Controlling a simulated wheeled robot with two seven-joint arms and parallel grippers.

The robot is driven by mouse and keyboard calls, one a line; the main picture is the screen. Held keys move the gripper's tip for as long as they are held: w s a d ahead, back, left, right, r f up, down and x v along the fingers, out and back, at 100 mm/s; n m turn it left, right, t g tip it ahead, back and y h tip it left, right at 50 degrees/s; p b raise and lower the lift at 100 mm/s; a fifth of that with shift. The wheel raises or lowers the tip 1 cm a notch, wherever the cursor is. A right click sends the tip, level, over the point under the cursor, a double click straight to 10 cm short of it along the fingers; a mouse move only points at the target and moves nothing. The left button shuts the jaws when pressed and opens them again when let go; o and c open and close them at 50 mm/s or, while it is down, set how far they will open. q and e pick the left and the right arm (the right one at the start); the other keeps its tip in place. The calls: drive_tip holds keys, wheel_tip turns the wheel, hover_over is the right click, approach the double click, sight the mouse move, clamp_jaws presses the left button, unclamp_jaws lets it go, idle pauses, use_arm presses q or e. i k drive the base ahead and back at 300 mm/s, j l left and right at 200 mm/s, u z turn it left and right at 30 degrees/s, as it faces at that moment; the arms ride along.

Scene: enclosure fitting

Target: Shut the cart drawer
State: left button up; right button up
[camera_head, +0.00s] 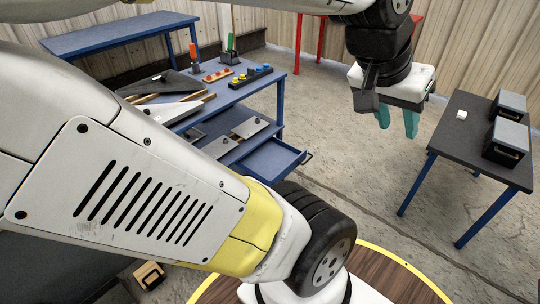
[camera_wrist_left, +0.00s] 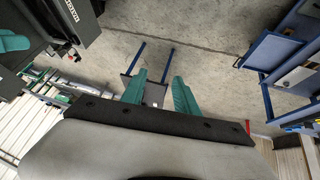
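The blue cart (camera_head: 262,95) stands left of centre in the head view. Its blue drawer (camera_head: 268,162) sticks out at the lower right side, with a dark handle (camera_head: 306,157) on its front. The drawer (camera_wrist_left: 268,50) also shows at the right of the left wrist view. My left gripper (camera_head: 397,122) hangs over bare floor to the right of the cart, apart from the drawer handle. Its teal fingers (camera_wrist_left: 159,92) are spread with nothing between them. My arm hides the cart's lower left part.
Tools and small parts lie on the cart top. A dark-topped table (camera_head: 455,140) with two dark boxes stands at the right. Another blue table (camera_head: 120,35) and a red table (camera_head: 326,25) stand behind. Bare floor (camera_head: 345,160) lies between cart and right table.

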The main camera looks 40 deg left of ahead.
sight(272, 161)
drive_tip(key=u, duration=1.4)
drive_tip(key=i+j, duration=0.45)
drive_tip(key=i+j+z, duration=0.15)
drive_tip(key=i+j, duration=0.3)
drive_tip(key=j, duration=0.25)
